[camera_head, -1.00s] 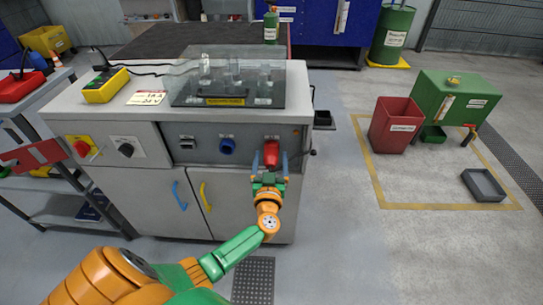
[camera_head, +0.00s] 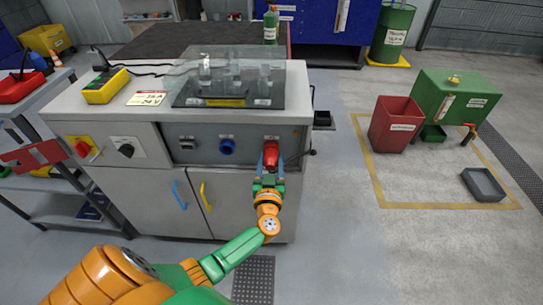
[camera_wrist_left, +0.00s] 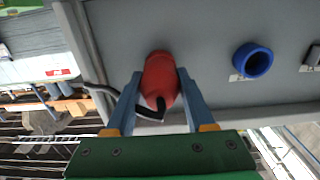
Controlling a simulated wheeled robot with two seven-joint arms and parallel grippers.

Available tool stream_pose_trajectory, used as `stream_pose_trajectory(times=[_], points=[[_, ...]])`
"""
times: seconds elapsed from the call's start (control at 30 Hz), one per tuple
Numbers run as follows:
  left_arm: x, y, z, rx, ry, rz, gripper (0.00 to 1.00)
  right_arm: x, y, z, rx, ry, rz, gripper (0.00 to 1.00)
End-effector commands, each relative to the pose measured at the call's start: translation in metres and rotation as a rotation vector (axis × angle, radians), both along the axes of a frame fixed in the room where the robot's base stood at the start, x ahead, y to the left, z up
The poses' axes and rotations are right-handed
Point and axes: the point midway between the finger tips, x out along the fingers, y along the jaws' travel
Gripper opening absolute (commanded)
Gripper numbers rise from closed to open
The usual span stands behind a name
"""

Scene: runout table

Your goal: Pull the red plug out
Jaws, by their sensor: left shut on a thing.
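The red plug (camera_head: 271,152) sits at the right end of the grey front panel of the cabinet. My left gripper (camera_head: 270,164) reaches it from the front and is shut on it, with one blue finger on each side. In the left wrist view, the red plug (camera_wrist_left: 161,82) is between the fingertips of my left gripper (camera_wrist_left: 156,90), its far end against the panel. A dark cable curves from its near end. Whether the plug is fully seated is hidden. My right gripper is not in view.
A blue round socket (camera_head: 227,147) is left of the plug on the panel, and it also shows in the wrist view (camera_wrist_left: 252,62). Yellow (camera_head: 205,196) and blue (camera_head: 180,195) door handles are below. A red bin (camera_head: 396,125) stands right; the floor between is clear.

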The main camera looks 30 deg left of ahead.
Motion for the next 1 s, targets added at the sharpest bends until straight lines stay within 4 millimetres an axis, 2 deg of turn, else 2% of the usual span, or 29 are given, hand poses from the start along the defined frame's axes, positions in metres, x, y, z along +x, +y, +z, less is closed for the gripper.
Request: stream_pose_trajectory(times=[1.0], points=[[-0.035,-0.022,-0.001,-0.002,0.005,-0.002,0.0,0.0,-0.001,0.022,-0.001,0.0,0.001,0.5]])
